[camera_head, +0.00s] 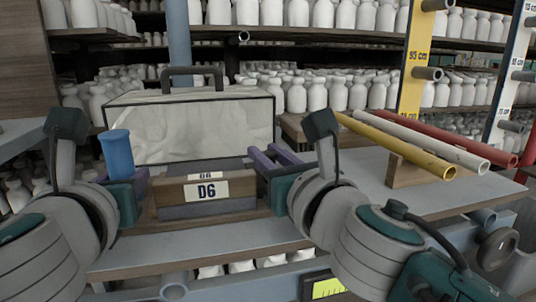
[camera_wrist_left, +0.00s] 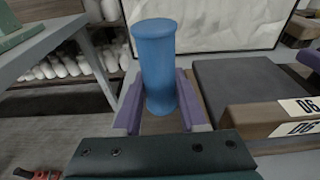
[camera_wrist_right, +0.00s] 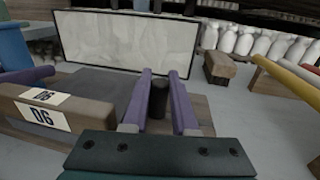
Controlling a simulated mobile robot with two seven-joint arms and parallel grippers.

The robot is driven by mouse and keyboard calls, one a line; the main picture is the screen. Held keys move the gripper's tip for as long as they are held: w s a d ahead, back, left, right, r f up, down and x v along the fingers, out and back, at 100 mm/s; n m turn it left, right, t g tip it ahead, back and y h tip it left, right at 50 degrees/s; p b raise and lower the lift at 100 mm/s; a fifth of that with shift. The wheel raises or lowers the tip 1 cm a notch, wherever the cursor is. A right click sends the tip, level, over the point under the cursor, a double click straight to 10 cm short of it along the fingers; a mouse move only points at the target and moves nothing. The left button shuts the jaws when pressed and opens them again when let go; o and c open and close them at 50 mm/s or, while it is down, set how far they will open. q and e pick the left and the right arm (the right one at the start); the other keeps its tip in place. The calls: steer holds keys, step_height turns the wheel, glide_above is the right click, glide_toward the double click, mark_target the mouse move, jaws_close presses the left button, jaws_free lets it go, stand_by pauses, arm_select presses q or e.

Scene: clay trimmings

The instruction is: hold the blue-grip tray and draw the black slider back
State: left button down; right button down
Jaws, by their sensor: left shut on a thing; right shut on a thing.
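The blue grip (camera_head: 116,153) is an upright cylinder at the left end of a wood-and-grey tray (camera_head: 242,184) labelled D6. My left gripper (camera_head: 133,180) is shut on this grip, and in the left wrist view its purple fingers stand on either side of the blue grip (camera_wrist_left: 155,60). My right gripper (camera_head: 276,158) is at the tray's right side. In the right wrist view its purple fingers close around the black slider (camera_wrist_right: 158,99), a short upright dark post.
A framed white panel with a dark handle (camera_head: 190,125) stands behind the tray. Yellow, white and red tubes (camera_head: 405,143) lie on a wooden rest at the right. Shelves of white bottles (camera_head: 340,95) fill the back. The grey bench (camera_wrist_right: 240,125) is clear right of the slider.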

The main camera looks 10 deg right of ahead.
arm_select(q)
steer(key=shift+a+f, duration=0.1)
steer(key=shift+f, duration=0.25)
stand_by(0.3)
steer(key=shift+a, duration=0.1)
arm_select(e)
steer(key=shift+d, duration=2.25)
steer(key=c, duration=1)
jaws_free()
steer(key=shift+d, duration=0.1)
steer(key=s, duration=0.4)
steer(key=s+d, duration=0.1)
steer(key=s, duration=0.6)
steer(key=shift+s+d, duration=0.4)
